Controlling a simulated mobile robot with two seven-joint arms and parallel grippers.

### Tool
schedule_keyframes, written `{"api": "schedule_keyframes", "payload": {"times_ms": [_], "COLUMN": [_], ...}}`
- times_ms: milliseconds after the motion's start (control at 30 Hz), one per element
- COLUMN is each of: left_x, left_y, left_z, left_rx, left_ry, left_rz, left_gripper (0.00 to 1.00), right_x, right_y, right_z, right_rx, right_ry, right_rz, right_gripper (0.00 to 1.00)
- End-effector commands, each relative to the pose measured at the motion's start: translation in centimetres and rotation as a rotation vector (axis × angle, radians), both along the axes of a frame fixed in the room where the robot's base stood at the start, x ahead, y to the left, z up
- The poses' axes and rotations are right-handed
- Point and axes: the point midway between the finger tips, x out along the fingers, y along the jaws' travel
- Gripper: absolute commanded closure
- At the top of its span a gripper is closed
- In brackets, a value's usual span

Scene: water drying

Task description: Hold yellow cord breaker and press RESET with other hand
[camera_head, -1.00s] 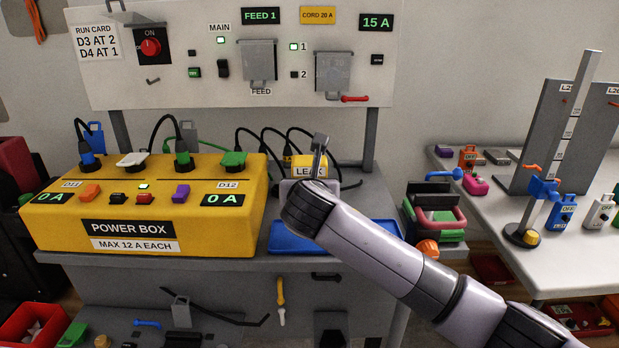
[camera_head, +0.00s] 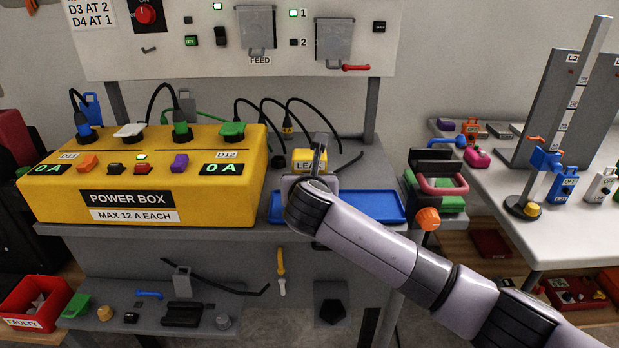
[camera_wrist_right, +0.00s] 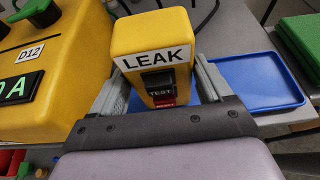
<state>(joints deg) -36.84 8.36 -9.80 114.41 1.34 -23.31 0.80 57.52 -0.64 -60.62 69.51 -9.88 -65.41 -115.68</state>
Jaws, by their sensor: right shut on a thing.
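The yellow cord breaker (camera_head: 309,156), labelled LEAK, is between the fingers of my right gripper (camera_head: 308,172), above or at the blue tray's left end; its height there is unclear. In the right wrist view the breaker (camera_wrist_right: 150,32) stands between the two grey fingers of my right gripper (camera_wrist_right: 155,82), which is shut on its sides. Its face shows a black TEST button (camera_wrist_right: 159,81) and, below it, a red RESET button (camera_wrist_right: 165,104), partly hidden at the gripper's edge. My left gripper is in neither view.
The yellow power box (camera_head: 50,205) stands left of the breaker, both displays reading 0 A. The blue tray (camera_head: 375,206) lies bare to the right. Black cords (camera_head: 291,104) hang behind. A red-and-green clamp-like item (camera_head: 438,186) stands at the bench's right end.

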Motion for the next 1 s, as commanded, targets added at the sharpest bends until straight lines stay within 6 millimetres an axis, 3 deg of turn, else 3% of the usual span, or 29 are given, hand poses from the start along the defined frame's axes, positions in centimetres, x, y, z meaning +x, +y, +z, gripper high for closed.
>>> {"api": "schedule_keyframes", "payload": {"times_ms": [967, 1000], "left_x": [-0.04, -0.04], "left_y": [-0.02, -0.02], "left_z": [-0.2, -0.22], "left_rx": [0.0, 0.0], "left_ry": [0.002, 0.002], "left_rz": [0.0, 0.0], "left_gripper": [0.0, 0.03], "right_x": [0.02, 0.01], "right_y": [0.03, 0.01], "right_z": [-0.63, -0.74], "right_rx": [0.001, 0.0], "right_ry": [-0.002, 0.0], "right_rz": [0.001, 0.0], "right_gripper": [0.6, 0.6]}}
